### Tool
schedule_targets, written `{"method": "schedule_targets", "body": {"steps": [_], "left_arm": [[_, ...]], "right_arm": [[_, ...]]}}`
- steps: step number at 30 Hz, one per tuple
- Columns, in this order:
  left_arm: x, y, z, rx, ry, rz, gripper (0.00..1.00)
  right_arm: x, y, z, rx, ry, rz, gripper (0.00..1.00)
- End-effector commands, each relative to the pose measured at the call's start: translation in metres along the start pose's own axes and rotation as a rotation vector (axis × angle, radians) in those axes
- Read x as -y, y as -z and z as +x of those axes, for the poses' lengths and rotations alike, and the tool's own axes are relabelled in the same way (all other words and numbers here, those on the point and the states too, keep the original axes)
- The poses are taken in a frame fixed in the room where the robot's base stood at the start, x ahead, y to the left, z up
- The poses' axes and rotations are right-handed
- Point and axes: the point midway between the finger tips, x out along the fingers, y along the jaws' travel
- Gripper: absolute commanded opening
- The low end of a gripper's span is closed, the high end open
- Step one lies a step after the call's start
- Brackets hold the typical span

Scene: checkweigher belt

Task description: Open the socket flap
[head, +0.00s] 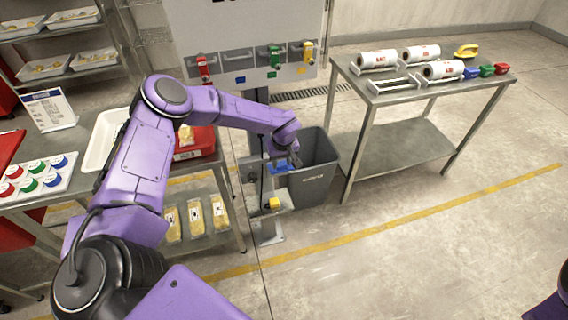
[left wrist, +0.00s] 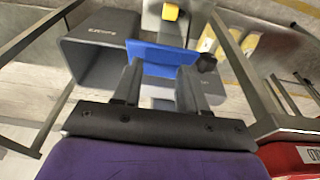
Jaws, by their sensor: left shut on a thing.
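The socket flap (head: 280,168) is a small blue piece on a grey post beside the grey bin. It also shows large in the left wrist view (left wrist: 165,53). My left gripper (head: 291,158) reaches down to it from above. In the left wrist view its two fingers (left wrist: 160,72) stand a little apart, with their tips at the blue flap's edge, shut on it. The fingers hide part of the flap, and I cannot tell how far it is raised. My right gripper is out of view.
The grey bin (head: 317,170) stands just right of the post. A yellow piece (head: 272,204) sits lower on it. A metal table (head: 400,92) with white rolls is at the right. A panel (head: 245,45) with coloured locks stands behind. Floor at front right is clear.

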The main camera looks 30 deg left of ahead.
Motion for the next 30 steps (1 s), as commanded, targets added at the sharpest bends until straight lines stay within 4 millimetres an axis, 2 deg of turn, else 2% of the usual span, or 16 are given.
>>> {"method": "schedule_targets", "body": {"steps": [1, 17, 18, 20, 30], "left_arm": [[0.0014, 0.0072, -0.0007, -0.014, -0.002, -0.002, 0.0], [0.002, 0.0086, -0.0007, -0.014, 0.0, -0.001, 0.0], [0.002, 0.0086, -0.0007, -0.013, 0.0, -0.001, 0.48], [0.002, 0.008, -0.0007, -0.012, 0.0, -0.002, 0.68], [-0.001, 0.0045, -0.005, -0.006, -0.002, 0.002, 0.68]], "right_arm": [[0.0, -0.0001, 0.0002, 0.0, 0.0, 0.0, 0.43], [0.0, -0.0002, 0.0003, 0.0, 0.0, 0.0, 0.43], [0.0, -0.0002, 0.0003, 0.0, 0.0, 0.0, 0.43], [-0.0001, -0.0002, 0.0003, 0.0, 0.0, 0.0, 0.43], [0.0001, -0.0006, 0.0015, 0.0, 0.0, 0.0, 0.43]]}}
